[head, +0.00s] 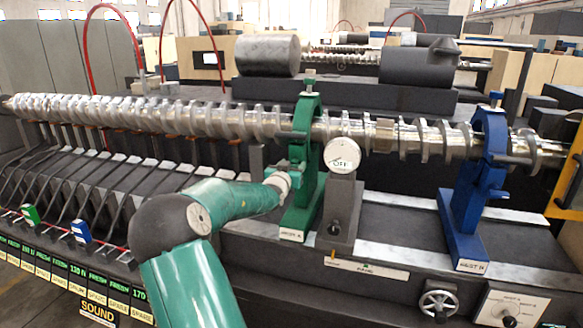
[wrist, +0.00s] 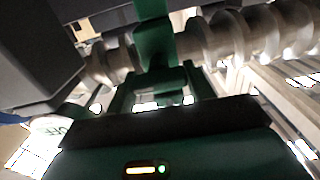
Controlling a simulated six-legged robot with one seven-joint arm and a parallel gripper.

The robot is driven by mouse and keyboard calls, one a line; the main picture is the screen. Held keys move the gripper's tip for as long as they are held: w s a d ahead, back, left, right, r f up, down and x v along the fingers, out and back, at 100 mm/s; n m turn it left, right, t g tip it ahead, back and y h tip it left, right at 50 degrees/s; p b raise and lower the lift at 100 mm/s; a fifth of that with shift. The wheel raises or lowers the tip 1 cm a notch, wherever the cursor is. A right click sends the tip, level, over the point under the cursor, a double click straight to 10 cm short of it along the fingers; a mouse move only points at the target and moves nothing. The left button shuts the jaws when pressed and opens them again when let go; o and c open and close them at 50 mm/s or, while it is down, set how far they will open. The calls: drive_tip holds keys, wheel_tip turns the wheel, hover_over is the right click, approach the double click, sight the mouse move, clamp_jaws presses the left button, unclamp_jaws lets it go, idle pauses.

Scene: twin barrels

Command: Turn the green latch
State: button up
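The green stand (head: 311,140) rises around the long steel screw shaft, upright in the middle of the head view. Its green latch (head: 299,152) is on the near left side of the ring, small and partly hidden by my gripper (head: 292,170). In the wrist view, my gripper (wrist: 160,88) points at the green ring, its two fingers spread apart. A green piece that looks like the latch (wrist: 170,78) sits between the fingers. I cannot tell whether the fingers touch it.
A blue stand (head: 487,150) holds the shaft (head: 200,115) further right. A post with a round white "OFF" dial (head: 343,156) stands close to the right of the green stand. A row of dark levers (head: 80,185) lies to the left. A handwheel (head: 439,301) is at lower right.

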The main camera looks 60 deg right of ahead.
drive_tip(key=shift+n, duration=0.3)
drive_tip(key=shift+c, duration=0.3)
drive_tip(key=n, duration=0.4)
drive_tip(key=shift+w+f, duration=0.1)
drive_tip(key=n, duration=0.4)
drive_tip(key=shift+n, duration=0.4)
drive_tip(key=n, duration=0.4)
drive_tip(key=shift+w+f+n, duration=0.1)
drive_tip(key=shift+n, duration=2.1)
drive_tip(key=o, duration=1)
